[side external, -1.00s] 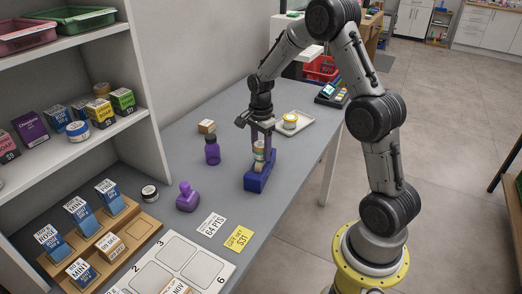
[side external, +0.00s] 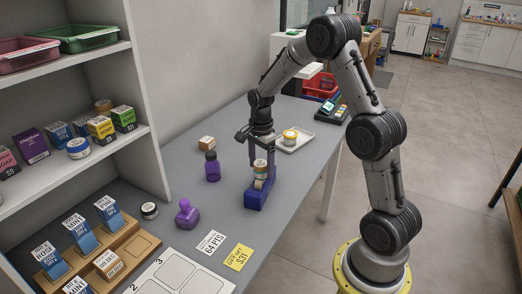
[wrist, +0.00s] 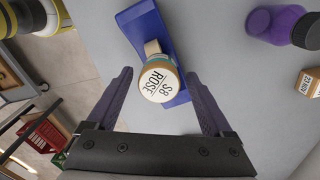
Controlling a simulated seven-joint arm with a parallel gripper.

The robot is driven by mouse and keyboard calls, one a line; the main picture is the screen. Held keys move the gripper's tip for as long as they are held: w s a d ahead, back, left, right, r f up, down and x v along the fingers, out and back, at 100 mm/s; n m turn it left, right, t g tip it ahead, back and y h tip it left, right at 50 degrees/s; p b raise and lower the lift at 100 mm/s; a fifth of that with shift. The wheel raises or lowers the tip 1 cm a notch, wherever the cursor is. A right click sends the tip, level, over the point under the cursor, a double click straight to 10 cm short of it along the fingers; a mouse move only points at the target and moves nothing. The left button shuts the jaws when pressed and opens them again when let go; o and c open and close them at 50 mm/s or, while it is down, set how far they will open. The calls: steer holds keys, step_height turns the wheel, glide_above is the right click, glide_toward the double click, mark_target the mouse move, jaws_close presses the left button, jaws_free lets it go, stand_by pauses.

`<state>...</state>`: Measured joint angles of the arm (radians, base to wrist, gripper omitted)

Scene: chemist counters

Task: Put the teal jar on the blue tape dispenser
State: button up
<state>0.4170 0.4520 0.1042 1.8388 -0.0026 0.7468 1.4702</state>
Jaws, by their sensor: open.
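The teal jar (side external: 260,169), with a tan rim and white lid label, stands upright on the blue tape dispenser (side external: 257,199). In the wrist view the jar (wrist: 158,84) shows its lid, reading "S8 ROSE", with a sliver of teal below it. The blue dispenser (wrist: 143,24) extends beneath it. My gripper (side external: 261,159) points down over the jar, with its fingers open. In the wrist view the fingertips of my gripper (wrist: 159,74) are spread to either side of the jar, with gaps between. The dispenser's underside is hidden.
A purple bottle (side external: 212,168) and a small box (side external: 206,143) stand left of the dispenser. A purple stamp (side external: 187,213) is nearer. The counter right of the dispenser is clear.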

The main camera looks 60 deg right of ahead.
mark_target(261, 162)
step_height(261, 162, up, 11)
steer(key=s+a+r+n+t, duration=0.2)
steer(key=s+a+r+n, duration=0.3)
steer(key=a+r+n, duration=0.15)
steer(key=s+a+n+t, duration=0.1)
steer(key=s+a+n, duration=0.4)
steer(key=s+n, duration=0.2)
steer(key=s+a+n+t, duration=0.2)
steer(key=s+a+n, duration=0.3)
steer(key=s+n, duration=0.3)
steer(key=shift+s+a+r+t, duration=0.15)
steer(key=shift+s+a+t, duration=0.15)
steer(key=shift+s, duration=0.75)
